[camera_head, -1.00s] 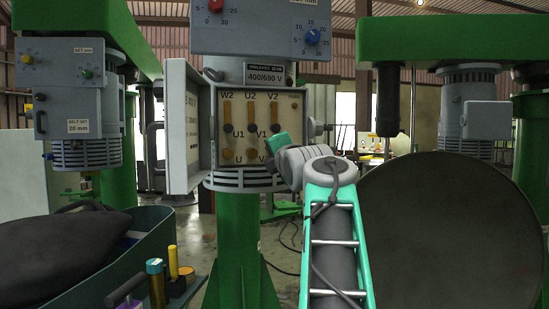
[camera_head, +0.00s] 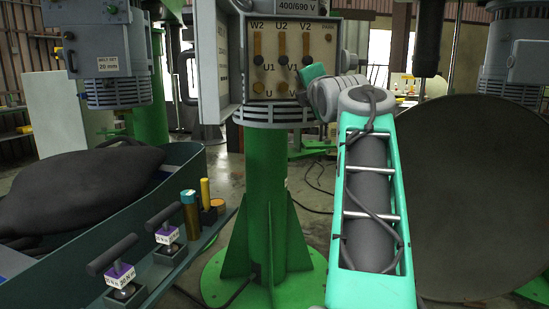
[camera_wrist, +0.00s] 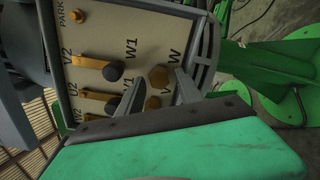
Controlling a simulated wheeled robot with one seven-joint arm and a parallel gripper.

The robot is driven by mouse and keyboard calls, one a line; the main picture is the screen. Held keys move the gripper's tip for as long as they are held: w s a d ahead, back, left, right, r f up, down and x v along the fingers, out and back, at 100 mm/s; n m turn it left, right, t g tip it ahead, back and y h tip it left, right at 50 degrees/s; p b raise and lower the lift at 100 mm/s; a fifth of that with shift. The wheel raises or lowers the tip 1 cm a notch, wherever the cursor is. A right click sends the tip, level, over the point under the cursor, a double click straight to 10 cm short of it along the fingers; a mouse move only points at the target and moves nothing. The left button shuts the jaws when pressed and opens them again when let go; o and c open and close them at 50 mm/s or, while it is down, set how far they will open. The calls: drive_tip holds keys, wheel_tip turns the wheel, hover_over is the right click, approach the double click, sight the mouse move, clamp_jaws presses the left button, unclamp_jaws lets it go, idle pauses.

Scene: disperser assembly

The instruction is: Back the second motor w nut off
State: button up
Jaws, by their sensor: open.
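The W nut (camera_wrist: 158,77), a brass hexagon, sits beside the W label on the terminal board (camera_wrist: 150,30) in the wrist view. My gripper (camera_wrist: 159,76) is open, with one grey finger on each side of the W nut. I cannot tell whether the fingers touch it. A V nut (camera_wrist: 152,103) is partly hidden behind a finger. In the head view, the open terminal box (camera_head: 270,38) is on the middle motor, and my green gripper body (camera_head: 312,75) covers its lower right corner, hiding the W nut. The U nut (camera_head: 258,88) and V nut show there.
Dark caps (camera_wrist: 115,70) and brass strips lie close to the fingers. The box door (camera_head: 209,65) hangs open at left. A tray (camera_head: 195,155) with a dark bag, two T-handled tools (camera_head: 165,234) and small cylinders stands at lower left. A large dark disc (camera_head: 470,190) is at right.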

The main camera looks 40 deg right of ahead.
drive_tip(key=s+a+m+p, duration=0.2)
drive_tip(key=s+m+p, duration=0.2)
drive_tip(key=m+p, duration=0.75)
drive_tip(key=s+a+m+p, duration=0.1)
drive_tip(key=s+m+p, duration=0.3)
drive_tip(key=m+p, duration=0.75)
drive_tip(key=w+a+f+n+g+y+b, duration=0.1)
drive_tip(key=a+f+b, duration=0.3)
drive_tip(key=f, duration=0.6)
drive_tip(key=w+a+f+n+g+y+b, duration=0.1)
drive_tip(key=a+f+g+y+b, duration=0.2)
drive_tip(key=a+f, duration=0.5)
drive_tip(key=w+a+f+n+g+y+b, duration=0.1)
drive_tip(key=a+f+b, duration=0.4)
drive_tip(key=f, duration=0.9)
drive_tip(key=shift+w+a+f+n+g+y+b, duration=0.3)
drive_tip(key=shift+a+g+y+b, duration=0.1)
drive_tip(key=shift+a+y, duration=0.25)
